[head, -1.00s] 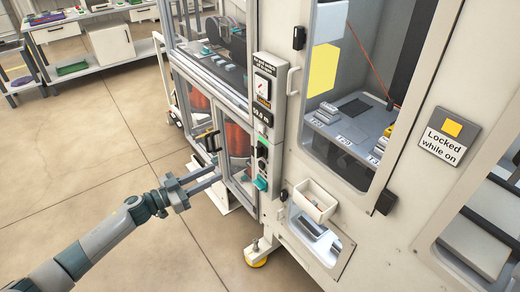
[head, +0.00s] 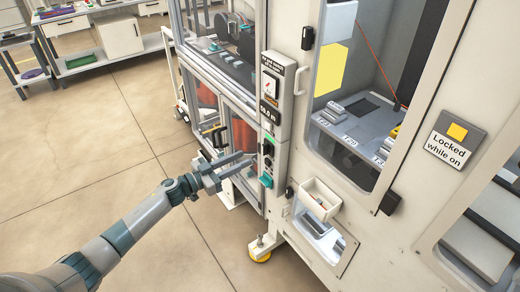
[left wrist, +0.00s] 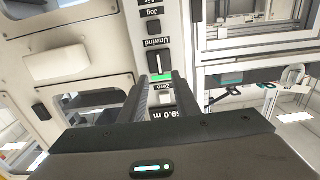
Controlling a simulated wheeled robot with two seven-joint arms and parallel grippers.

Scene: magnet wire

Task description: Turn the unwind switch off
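My right gripper is out of view.
A white Zero button (left wrist: 166,98) and a dark Jog switch (left wrist: 153,27) neighbour the unwind switch. A teal knob (head: 266,180) sits lower on the strip. A small white bin (head: 320,199) juts out to the right. Glass doors with copper spools (head: 243,135) lie left.

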